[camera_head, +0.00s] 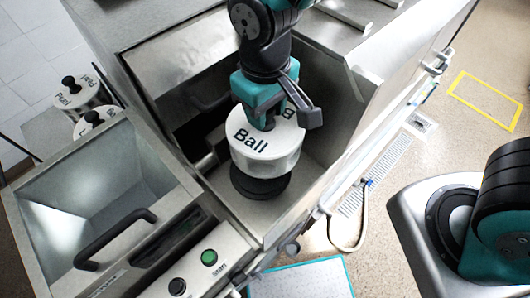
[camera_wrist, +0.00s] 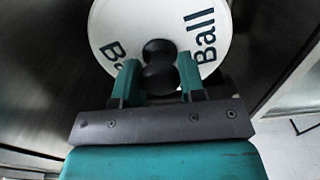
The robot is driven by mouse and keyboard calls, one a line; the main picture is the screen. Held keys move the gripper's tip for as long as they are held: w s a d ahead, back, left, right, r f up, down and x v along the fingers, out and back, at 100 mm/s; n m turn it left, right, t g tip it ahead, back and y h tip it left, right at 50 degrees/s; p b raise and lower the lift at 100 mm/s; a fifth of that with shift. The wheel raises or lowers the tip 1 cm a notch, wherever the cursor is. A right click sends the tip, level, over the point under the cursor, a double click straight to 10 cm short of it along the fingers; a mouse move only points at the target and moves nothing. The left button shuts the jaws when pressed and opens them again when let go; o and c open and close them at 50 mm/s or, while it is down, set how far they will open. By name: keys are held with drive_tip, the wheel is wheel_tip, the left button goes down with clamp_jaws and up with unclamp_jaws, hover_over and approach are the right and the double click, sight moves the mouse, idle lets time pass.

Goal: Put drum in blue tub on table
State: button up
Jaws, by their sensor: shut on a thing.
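A white drum (camera_head: 265,155) with "Ball" written on its lid is inside an open steel chamber. It stands above a round black part (camera_head: 260,186), and I cannot tell whether the two touch. My gripper (camera_head: 264,121) is over the lid and shut on the drum's black knob. In the wrist view, the fingers of my gripper (camera_wrist: 158,75) sit on either side of the knob (camera_wrist: 159,52), with the white lid (camera_wrist: 150,18) behind. No tub on a table can be made out clearly.
Steel walls (camera_head: 190,75) surround the drum closely. A control panel with a green button (camera_head: 209,257) and a lidded bin with a black handle (camera_head: 115,238) are at left. More white drums (camera_head: 78,93) stand at far left. A turquoise-edged flat surface (camera_head: 303,280) lies at the bottom.

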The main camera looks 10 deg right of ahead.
drive_tip(key=shift+s+d+r+p, duration=0.15)
drive_tip(key=shift+r+p, duration=0.35)
drive_tip(key=shift+r, duration=0.3)
drive_tip(key=shift+s+d+r+p, duration=0.1)
drive_tip(key=shift+r+p, duration=0.4)
drive_tip(key=shift+r, duration=0.25)
drive_tip(key=shift+s+d+r+p, duration=0.1)
drive_tip(key=shift+s+r+p, duration=0.1)
drive_tip(key=shift+r, duration=0.3)
drive_tip(key=shift+s+r+p, duration=0.1)
drive_tip(key=shift+r+p, duration=0.05)
drive_tip(key=shift+r, duration=0.35)
